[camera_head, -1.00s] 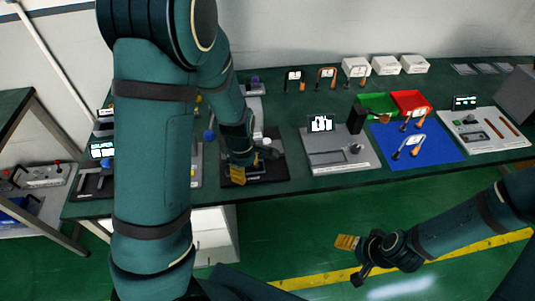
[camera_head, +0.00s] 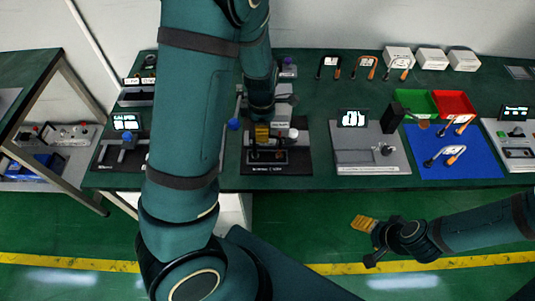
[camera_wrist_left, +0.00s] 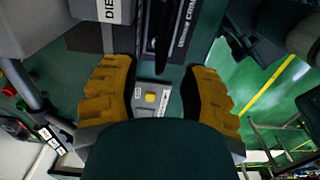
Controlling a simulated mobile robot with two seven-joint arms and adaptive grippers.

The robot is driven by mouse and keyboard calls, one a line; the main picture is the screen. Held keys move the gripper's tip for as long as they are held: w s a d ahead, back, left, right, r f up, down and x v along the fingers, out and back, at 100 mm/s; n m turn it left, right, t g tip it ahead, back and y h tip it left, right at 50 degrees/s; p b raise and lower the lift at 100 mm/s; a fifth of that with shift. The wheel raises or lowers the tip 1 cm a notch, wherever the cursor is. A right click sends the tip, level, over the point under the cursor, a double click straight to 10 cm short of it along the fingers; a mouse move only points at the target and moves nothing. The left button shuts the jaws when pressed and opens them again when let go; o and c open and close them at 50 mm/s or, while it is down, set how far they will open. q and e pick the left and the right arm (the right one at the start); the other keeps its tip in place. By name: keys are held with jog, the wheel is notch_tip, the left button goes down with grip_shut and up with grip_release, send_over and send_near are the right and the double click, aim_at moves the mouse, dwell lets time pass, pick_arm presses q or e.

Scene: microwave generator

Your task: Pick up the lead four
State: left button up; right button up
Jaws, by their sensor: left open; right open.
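Several small U-shaped leads with orange and dark ends are on the green bench. Three stand at the back: a left lead (camera_head: 329,66), a middle lead (camera_head: 365,66) and a right lead (camera_head: 400,67). Two more lie on the blue mat (camera_head: 480,169): an upper lead (camera_head: 459,124) and a lower lead (camera_head: 445,154). Their tags are too small to read, so I cannot tell which is lead four. My left gripper (camera_head: 262,133) is over the black crimping station, open and empty in the left wrist view (camera_wrist_left: 160,95). My right gripper (camera_head: 368,243) is open and empty in front of the bench.
The black crimping station (camera_head: 275,169) is under my left gripper. A grey test station (camera_head: 370,160) stands to its right. A green bin (camera_head: 415,101) and a red bin (camera_head: 455,103) sit behind the blue mat. White boxes (camera_head: 431,58) line the back. Green floor lies before the bench.

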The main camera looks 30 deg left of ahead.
pick_arm(q)
jog(key=shift+d+f+b, duration=0.1)
jog(key=shift+f+b, duration=0.35)
jog(key=shift+f, duration=2.45)
jog(key=shift+c, duration=0.3)
jog(key=shift+r, duration=0.1)
grip_shut()
